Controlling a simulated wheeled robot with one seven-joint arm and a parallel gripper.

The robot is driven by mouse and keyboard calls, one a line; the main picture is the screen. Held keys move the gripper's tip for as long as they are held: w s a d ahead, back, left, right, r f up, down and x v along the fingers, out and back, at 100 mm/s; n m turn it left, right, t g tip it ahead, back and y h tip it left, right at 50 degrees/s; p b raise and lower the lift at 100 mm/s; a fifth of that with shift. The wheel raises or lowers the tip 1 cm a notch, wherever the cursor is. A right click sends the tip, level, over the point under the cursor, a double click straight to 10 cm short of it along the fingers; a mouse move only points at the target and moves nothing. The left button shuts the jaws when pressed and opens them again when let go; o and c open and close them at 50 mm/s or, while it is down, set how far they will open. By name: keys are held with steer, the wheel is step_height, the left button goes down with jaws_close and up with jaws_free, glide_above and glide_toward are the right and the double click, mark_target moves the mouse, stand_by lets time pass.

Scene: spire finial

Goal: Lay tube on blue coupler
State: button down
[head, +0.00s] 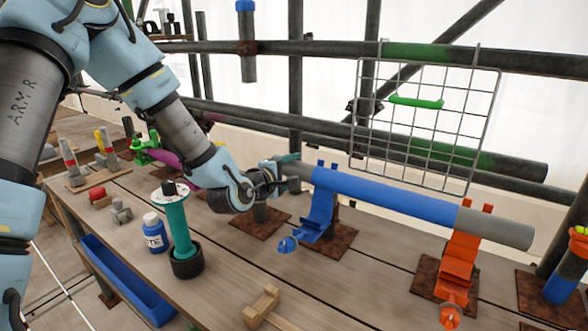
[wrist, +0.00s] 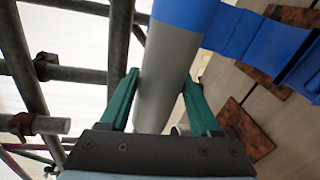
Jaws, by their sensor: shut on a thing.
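The tube is grey with a long blue band (head: 395,195); its grey end also shows in the wrist view (wrist: 165,75). My gripper (head: 284,170) is shut on the tube's left grey end, with a teal finger on each side in the wrist view (wrist: 160,105). The tube runs roughly level to the right. The blue coupler (head: 319,214) stands under the left part of the blue band, its prongs showing behind the tube; its blue parts also show in the wrist view (wrist: 255,38). I cannot tell whether tube and coupler touch.
An orange coupler (head: 459,262) stands under the tube's right part. A wire grid (head: 425,125) hangs behind.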

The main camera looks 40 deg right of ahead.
step_height(320, 180, down, 11)
steer(key=b, duration=0.8)
steer(key=shift+b, duration=0.4)
steer(key=shift+r, duration=0.1)
jaws_free()
stand_by(0.3)
steer(key=shift+f+b, duration=0.55)
steer(key=shift+f, duration=0.2)
steer(key=p+v, duration=0.1)
steer(key=v, duration=0.8)
stand_by(1.0)
steer(key=shift+a, duration=0.1)
stand_by(0.8)
